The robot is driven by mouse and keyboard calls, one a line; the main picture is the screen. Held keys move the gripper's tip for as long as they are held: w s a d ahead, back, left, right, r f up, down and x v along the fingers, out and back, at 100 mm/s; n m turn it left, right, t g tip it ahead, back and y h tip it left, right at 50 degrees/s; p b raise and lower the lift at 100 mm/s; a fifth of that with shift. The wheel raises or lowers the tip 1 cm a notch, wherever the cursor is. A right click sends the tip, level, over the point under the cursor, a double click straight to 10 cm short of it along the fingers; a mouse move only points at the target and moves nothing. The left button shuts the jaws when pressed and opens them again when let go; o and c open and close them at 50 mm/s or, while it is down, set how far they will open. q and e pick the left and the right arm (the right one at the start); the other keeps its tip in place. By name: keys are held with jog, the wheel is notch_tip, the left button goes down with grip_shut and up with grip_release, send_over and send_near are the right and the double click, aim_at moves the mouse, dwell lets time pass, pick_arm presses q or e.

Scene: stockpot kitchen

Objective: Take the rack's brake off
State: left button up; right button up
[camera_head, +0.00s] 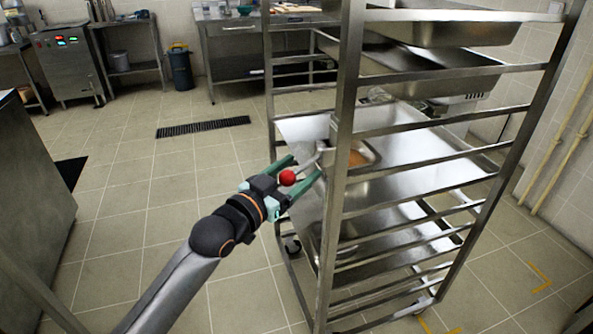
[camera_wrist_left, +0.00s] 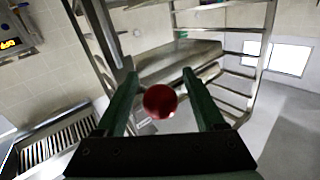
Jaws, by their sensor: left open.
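The tall metal rack (camera_head: 345,115) stands at centre right in the head view, with trays on its rails. A red ball knob (camera_head: 287,177) shows beside its near left post, at the end of a pale metal lever (camera_head: 309,161) that runs towards the post. My left gripper (camera_head: 304,167) is open, with its green fingers pointing at the rack. In the left wrist view the red knob (camera_wrist_left: 160,101) lies between the two open fingers (camera_wrist_left: 160,74), with a gap on each side. Most of the lever is hidden there behind the knob. My right gripper is in neither view.
Deep metal pans (camera_head: 440,33) sit high in the rack, and a wide sheet tray (camera_head: 420,160) lies lower. A steel counter (camera_head: 30,190) stands at the left edge. The tiled floor left of the rack is clear, apart from a drain grate (camera_head: 203,127).

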pick_arm(q)
jog(key=shift+c, duration=0.2)
grip_shut()
dwell(1.1)
